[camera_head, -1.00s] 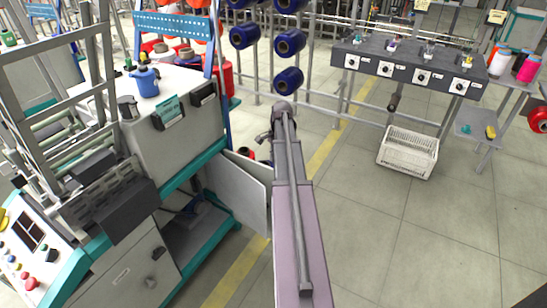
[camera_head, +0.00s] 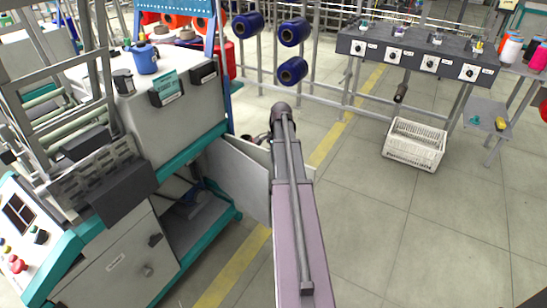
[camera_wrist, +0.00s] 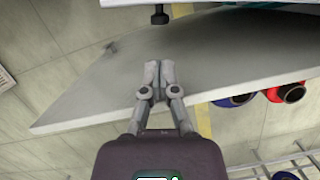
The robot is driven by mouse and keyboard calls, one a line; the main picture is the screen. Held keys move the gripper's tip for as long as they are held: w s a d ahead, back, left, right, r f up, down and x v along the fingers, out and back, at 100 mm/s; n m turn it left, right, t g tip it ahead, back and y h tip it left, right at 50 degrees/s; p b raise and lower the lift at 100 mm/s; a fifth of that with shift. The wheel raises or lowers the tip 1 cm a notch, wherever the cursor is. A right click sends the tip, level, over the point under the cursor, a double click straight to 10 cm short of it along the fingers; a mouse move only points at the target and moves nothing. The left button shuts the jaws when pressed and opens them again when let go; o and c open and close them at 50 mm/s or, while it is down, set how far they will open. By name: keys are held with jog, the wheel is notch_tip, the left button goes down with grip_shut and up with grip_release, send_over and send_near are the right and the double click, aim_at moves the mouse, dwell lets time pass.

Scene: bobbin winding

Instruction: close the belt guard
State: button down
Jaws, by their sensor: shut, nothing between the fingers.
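The belt guard (camera_head: 238,178) is a pale grey panel standing swung out from the open lower bay of the winding machine. It shows large in the wrist view (camera_wrist: 235,55), running across the picture from lower left to upper right. My gripper (camera_wrist: 158,72) is shut and empty, its fingertips over the panel's face in that view; I cannot tell whether they touch it. A black knob (camera_wrist: 160,15) shows just beyond the fingertips. In the head view my arm hides the gripper and part of the guard.
The machine (camera_head: 175,110) stands at left, with a blue pot (camera_head: 145,60) on top. Blue bobbins (camera_head: 293,71) hang on a rack behind. A white crate (camera_head: 414,145) stands on the floor at right. The floor right of my arm is open.

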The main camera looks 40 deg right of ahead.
jog(key=shift+a+r, duration=0.15)
jog(key=shift+a, duration=1.75)
jog(key=shift+s, duration=0.15)
